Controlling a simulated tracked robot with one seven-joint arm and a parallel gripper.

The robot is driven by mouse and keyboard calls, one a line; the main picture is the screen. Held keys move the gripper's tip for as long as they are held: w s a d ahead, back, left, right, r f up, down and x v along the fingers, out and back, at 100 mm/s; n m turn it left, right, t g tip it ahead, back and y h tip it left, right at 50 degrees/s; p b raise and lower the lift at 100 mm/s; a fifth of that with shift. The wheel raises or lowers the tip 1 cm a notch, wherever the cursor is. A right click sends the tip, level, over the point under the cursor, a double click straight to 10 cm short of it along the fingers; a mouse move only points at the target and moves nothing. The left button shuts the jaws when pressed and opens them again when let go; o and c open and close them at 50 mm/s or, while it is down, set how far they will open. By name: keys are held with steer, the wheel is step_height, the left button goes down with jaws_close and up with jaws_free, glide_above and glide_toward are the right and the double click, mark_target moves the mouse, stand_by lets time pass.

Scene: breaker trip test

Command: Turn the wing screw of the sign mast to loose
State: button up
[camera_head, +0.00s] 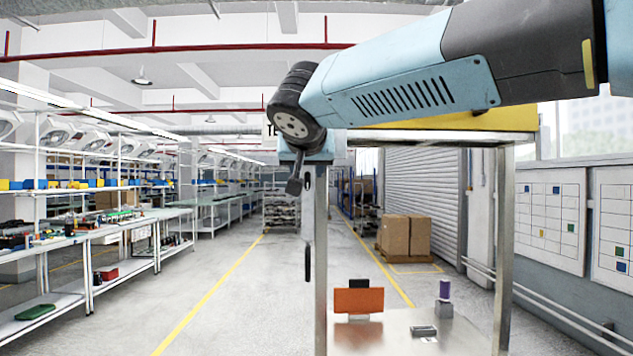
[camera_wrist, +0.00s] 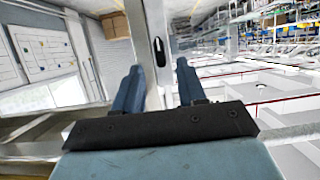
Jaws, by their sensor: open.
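My gripper (camera_wrist: 158,68) shows in the wrist view as two blue fingers standing apart, with nothing between them. Beyond them is an upright metal post (camera_wrist: 152,25). A dark, elongated piece (camera_wrist: 159,51) with a light spot lies in line with the gap, apart from the fingertips; I cannot tell whether it is the wing screw. A narrow hanging strip ends in a dark piece (camera_head: 307,262) beside the post. My fingers are not clear there.
A metal-framed bench (camera_head: 400,336) bears an orange plate (camera_head: 358,300), a purple cylinder (camera_head: 445,289) on a grey block, and a small grey box (camera_head: 423,331). Its posts (camera_head: 503,245) stand close to my arm. Shelving (camera_head: 100,250) lines the left; cartons (camera_head: 404,236) stand behind. The aisle is clear.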

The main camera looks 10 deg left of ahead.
mark_target(308, 179)
steer(key=x, duration=0.7)
